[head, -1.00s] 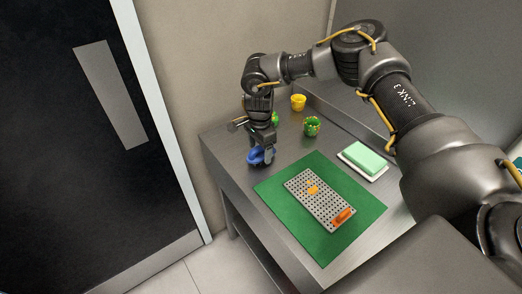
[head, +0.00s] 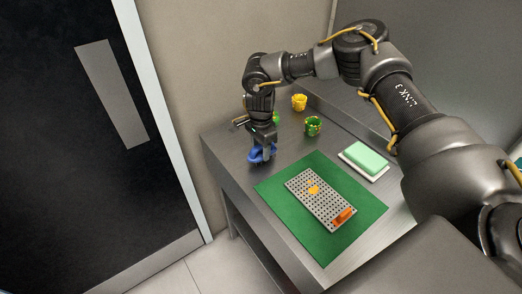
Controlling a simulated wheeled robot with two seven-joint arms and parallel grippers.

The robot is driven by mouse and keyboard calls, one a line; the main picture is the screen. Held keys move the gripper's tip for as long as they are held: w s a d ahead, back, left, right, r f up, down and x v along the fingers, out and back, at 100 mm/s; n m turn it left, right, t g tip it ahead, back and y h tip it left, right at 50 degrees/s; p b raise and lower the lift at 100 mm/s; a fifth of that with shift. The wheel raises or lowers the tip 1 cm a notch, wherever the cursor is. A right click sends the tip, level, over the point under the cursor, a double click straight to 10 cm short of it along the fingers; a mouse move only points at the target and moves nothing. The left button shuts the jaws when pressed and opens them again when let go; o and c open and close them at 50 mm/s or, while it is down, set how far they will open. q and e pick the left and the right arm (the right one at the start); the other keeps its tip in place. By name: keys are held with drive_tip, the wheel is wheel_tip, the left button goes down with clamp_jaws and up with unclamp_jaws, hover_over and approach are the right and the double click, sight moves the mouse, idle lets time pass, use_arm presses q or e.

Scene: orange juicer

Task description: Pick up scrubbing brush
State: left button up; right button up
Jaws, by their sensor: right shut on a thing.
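The blue scrubbing brush (head: 257,156) is at the left edge of the metal table. My right gripper (head: 263,150) points down over it and is shut on it. The fingers hide part of the brush. I cannot tell whether the brush is touching the table or just above it. My left gripper is not in view.
A green mat (head: 285,212) holds a grey perforated board (head: 318,204) with orange pieces on it. A green sponge (head: 366,157) lies on a white tray at the right. A green cup (head: 313,127) and a yellow cup (head: 299,102) stand behind. A wall closes the back.

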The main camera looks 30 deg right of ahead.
sight(260, 146)
drive_tip(key=shift+r, duration=0.25)
drive_tip(key=r+b, duration=0.2)
drive_tip(key=shift+s+a+r, duration=0.2)
drive_tip(key=shift+r, duration=0.15)
drive_tip(key=s+a+r+b, duration=0.4)
drive_tip(key=s+a+r, duration=0.3)
drive_tip(key=s+r, duration=0.2)
drive_tip(key=shift+s+a+r, duration=0.25)
drive_tip(key=shift+s+a, duration=0.1)
drive_tip(key=shift+s, duration=0.7)
